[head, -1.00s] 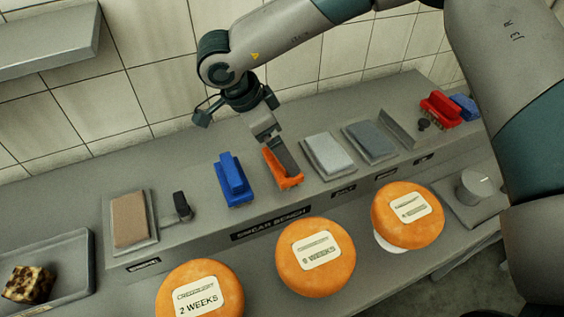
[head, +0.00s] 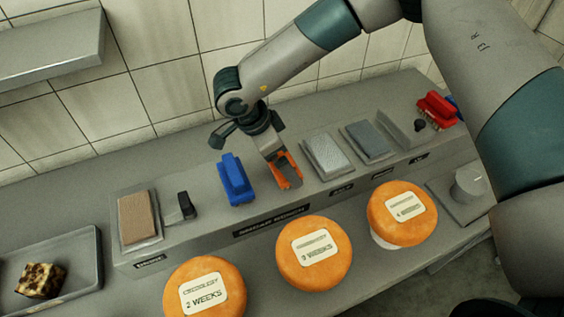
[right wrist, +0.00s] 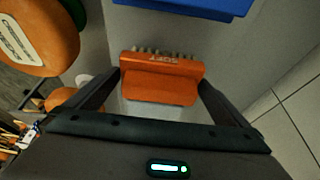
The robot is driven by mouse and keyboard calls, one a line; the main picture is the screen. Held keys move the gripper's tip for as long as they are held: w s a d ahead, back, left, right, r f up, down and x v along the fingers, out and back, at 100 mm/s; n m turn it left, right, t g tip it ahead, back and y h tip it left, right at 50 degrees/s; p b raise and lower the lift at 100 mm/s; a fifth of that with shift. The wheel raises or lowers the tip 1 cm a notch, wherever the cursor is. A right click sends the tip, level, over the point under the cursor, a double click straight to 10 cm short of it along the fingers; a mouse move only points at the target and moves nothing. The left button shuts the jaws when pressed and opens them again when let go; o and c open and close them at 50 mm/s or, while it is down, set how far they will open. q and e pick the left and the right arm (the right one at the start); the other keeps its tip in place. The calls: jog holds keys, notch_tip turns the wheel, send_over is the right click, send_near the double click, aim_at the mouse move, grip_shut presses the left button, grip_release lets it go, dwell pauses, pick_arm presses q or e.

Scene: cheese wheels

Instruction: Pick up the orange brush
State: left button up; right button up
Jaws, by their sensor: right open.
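The orange brush (head: 291,181) stands on the grey raised bench, just right of the blue brush (head: 237,182). In the head view my right gripper (head: 284,172) is down over it and hides part of it. In the right wrist view the orange brush (right wrist: 160,82), with pale bristles along its far edge, lies between the tips of the open right gripper (right wrist: 160,90). One finger is on each side of it; I cannot tell whether they touch it. My left gripper is not in view.
Grey pads (head: 327,156) lie right of the brush, with red (head: 437,108) brushes farther right. A brown pad (head: 138,217) is at left. Orange cheese wheels (head: 314,254) stand in front on the lower ledge. A tiled wall rises behind.

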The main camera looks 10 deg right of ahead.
jog(key=c, duration=0.9)
jog(key=shift+r, duration=0.1)
